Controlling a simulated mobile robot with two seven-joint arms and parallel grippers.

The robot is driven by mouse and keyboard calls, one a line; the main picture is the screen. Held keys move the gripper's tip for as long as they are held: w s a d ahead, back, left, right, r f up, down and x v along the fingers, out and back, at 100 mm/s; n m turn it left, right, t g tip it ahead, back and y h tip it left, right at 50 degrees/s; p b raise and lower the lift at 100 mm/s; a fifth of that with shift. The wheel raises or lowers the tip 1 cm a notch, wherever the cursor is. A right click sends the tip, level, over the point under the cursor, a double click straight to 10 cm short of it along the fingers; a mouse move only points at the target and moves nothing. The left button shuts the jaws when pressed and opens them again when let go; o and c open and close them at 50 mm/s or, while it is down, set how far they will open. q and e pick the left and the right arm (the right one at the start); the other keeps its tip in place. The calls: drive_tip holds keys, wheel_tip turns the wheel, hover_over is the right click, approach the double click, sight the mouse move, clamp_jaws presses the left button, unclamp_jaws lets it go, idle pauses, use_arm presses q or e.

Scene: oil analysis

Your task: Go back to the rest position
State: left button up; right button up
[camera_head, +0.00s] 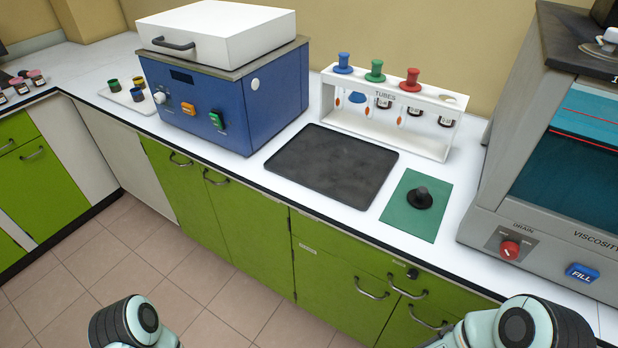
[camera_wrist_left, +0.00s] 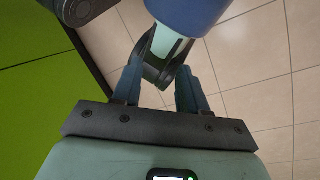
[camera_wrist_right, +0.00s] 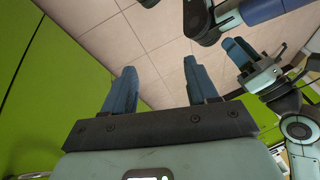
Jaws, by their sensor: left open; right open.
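My left gripper (camera_wrist_left: 158,92) is open and empty in the left wrist view, above the tiled floor with a green cabinet to the left. My right gripper (camera_wrist_right: 160,85) is open and empty in the right wrist view, its fingers apart over floor and green cabinet fronts. The head view shows only parts of my two arms at the bottom edge, low in front of the counter; both grippers are outside that view. Neither gripper touches anything.
The white counter (camera_head: 300,197) holds a blue heater (camera_head: 235,115), a black tray (camera_head: 333,165), a green mat (camera_head: 400,220) with a black stopper (camera_head: 420,198), and a tube rack (camera_head: 435,140) with blue, green and red-topped tubes. A viscosity bath (camera_head: 480,225) stands right. Green cabinets (camera_head: 240,215) front the counter.

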drive_tip(key=s+d+f+m, duration=0.1)
drive_tip(key=s+f+m, duration=0.8)
drive_tip(key=m, duration=0.4)
use_arm(q)
wheel_tip(320, 180, up, 12)
drive_tip(key=p, duration=1.2)
drive_tip(key=shift+w+f, duration=0.2)
drive_tip(key=shift+w, duration=0.2)
use_arm(e)
wheel_tip(320, 180, up, 10)
drive_tip(key=w+g+h, duration=0.1)
drive_tip(key=w, duration=0.1)
drive_tip(key=shift+d, duration=0.35)
drive_tip(key=c, duration=0.3)
use_arm(q)
drive_tip(key=shift+d, duration=0.1)
use_arm(e)
drive_tip(key=shift+s+d+m, duration=0.1)
drive_tip(key=shift+m, duration=0.2)
